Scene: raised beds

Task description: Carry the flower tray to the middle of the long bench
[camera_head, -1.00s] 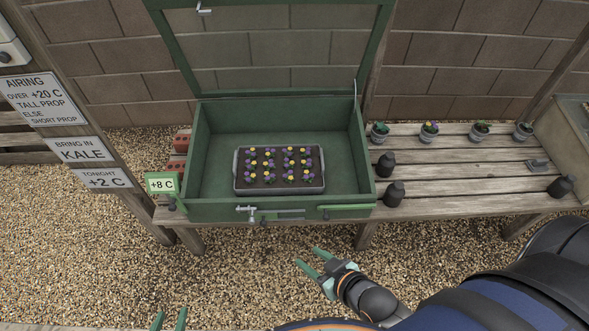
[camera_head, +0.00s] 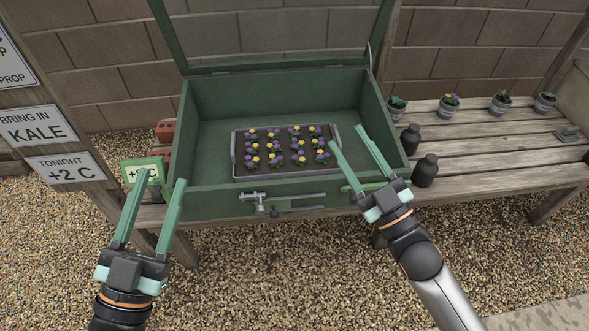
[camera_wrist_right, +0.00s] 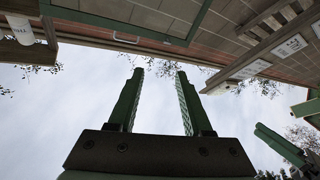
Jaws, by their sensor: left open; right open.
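The flower tray (camera_head: 287,173) is grey with dark soil and several small purple and yellow flowers. It lies inside the green cold frame box (camera_head: 212,202), whose glazed lid stands open. The long bench (camera_head: 480,150) of grey wooden slats runs under the box and to the right. My left gripper (camera_head: 160,183) is open and empty in front of the box's left front corner. My right gripper (camera_head: 357,143) is open and empty, with its fingers over the box's front right, right of the tray. In the right wrist view the right gripper's fingers (camera_wrist_right: 158,100) are apart with nothing between them.
Two dark bottles (camera_head: 425,171) stand on the bench right of the box. Several potted plants (camera_head: 449,105) line the bench's back edge. A small dark item (camera_head: 567,134) lies at right. A metal latch (camera_head: 258,201) and green stays are on the box's front wall.

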